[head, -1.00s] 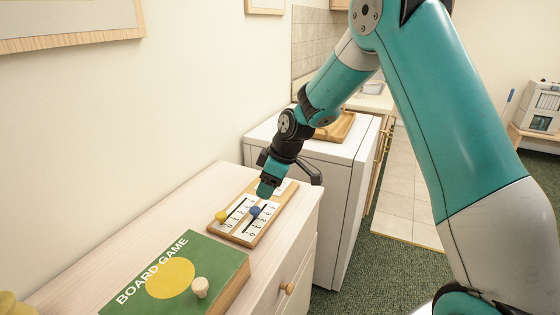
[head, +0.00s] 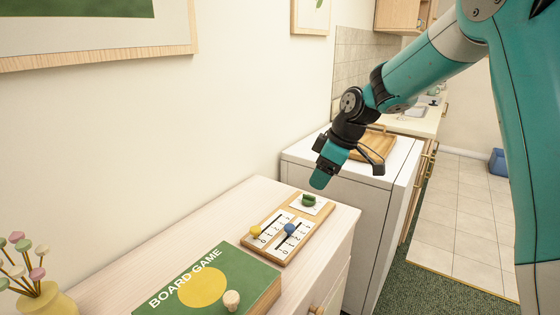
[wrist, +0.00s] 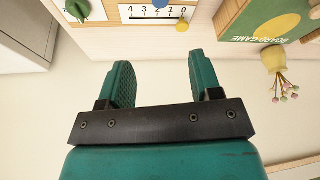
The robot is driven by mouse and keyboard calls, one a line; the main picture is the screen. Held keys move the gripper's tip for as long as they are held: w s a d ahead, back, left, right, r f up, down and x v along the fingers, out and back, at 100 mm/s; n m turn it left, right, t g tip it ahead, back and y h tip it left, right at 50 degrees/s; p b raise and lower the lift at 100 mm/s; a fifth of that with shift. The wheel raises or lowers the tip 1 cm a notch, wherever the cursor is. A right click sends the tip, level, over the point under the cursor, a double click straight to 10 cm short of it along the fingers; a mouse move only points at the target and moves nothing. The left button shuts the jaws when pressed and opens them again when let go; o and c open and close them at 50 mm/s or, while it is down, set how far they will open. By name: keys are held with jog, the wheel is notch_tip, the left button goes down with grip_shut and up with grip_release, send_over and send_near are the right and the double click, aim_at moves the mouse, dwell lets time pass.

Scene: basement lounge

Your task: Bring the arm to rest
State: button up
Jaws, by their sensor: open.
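My gripper (head: 320,181) hangs from the teal arm above the far end of the wooden dresser, up and to the right of a wooden score board (head: 273,245). In the wrist view my gripper (wrist: 158,80) shows two teal fingers spread apart with nothing between them. The board carries a yellow knob (head: 255,231), a blue knob (head: 290,229) and a green knob (head: 309,200). The fingers are apart from the board and its knobs.
A green board game box (head: 225,270) with a pale peg (head: 231,299) lies on the dresser (head: 185,228). A yellow vase (head: 45,302) of flowers stands at left. A white appliance (head: 345,170) bearing a wooden tray (head: 380,145) stands beyond. Framed pictures hang on the wall.

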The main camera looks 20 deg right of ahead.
jog(key=s+a+r+m+g, duration=0.1)
jog(key=s+a+r, duration=0.4)
jog(key=s+a, duration=0.6)
jog(key=s+a+m+g, duration=0.1)
jog(key=s+a, duration=0.1)
jog(key=s, duration=0.7)
jog(key=s+a+m, duration=0.1)
jog(key=s, duration=0.9)
jog(key=shift+a+g+y+p, duration=0.3)
jog(key=shift+a+g, duration=0.1)
